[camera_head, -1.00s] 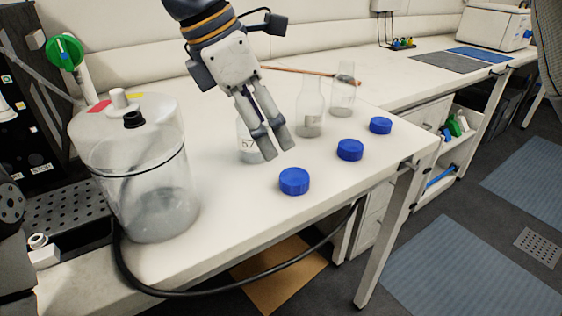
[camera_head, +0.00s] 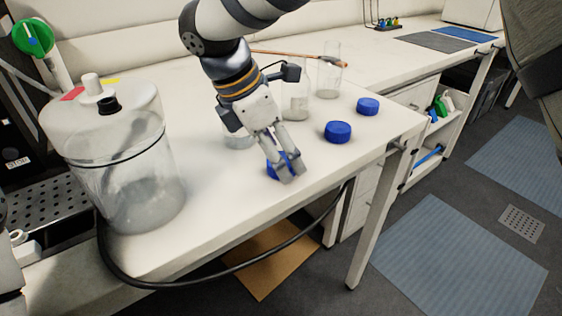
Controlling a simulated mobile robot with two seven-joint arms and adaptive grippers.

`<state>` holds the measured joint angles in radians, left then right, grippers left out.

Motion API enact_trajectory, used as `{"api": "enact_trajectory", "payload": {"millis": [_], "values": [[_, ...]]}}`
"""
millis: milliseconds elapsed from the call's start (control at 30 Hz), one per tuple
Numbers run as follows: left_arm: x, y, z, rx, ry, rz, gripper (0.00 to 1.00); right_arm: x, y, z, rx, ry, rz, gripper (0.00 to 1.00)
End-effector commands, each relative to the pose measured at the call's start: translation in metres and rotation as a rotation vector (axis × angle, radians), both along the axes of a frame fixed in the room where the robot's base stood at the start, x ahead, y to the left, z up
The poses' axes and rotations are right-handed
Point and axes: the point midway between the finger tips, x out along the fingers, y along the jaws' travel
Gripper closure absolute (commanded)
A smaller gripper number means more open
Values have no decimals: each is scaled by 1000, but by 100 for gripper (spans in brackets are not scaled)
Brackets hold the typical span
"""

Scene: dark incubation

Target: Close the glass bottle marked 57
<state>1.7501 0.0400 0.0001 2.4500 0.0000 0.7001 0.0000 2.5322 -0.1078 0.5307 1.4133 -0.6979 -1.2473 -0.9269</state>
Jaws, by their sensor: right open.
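My right gripper (camera_head: 291,175) is open and points down at the nearest blue cap (camera_head: 272,172), near the table's front edge. Its fingers cover much of that cap; I cannot tell whether they touch it. The glass bottle (camera_head: 238,140) where the mark 57 showed earlier stands behind the gripper. Only its lower part shows, and its mark and neck are hidden. Two more blue caps lie to the right, a middle one (camera_head: 338,132) and a far one (camera_head: 368,107). My left gripper is not in view.
Two other glass vessels, a partly hidden one (camera_head: 295,105) and a clear one (camera_head: 329,80), stand behind the caps. A large clear jar (camera_head: 125,180) fills the table's left part. A black hose (camera_head: 200,285) loops below the front edge. The white table top (camera_head: 215,200) is bare between jar and caps.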

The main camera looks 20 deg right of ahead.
Motion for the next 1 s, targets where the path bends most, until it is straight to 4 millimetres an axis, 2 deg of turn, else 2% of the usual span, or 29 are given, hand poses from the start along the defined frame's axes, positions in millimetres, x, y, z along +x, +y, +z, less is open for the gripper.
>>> {"api": "enact_trajectory", "payload": {"millis": [33, 100, 433, 600, 1000], "values": [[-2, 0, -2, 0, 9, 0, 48, 0, -2, -7, 1, 6, 0, 32], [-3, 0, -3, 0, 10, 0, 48, 0, -4, -10, 1, 3, -1, 32], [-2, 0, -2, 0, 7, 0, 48, 1, -4, -8, 0, -3, -1, 32], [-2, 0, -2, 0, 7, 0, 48, 1, -4, -8, 0, -3, -1, 71], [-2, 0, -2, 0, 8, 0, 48, 1, -4, -6, 0, -3, -1, 71]]}}
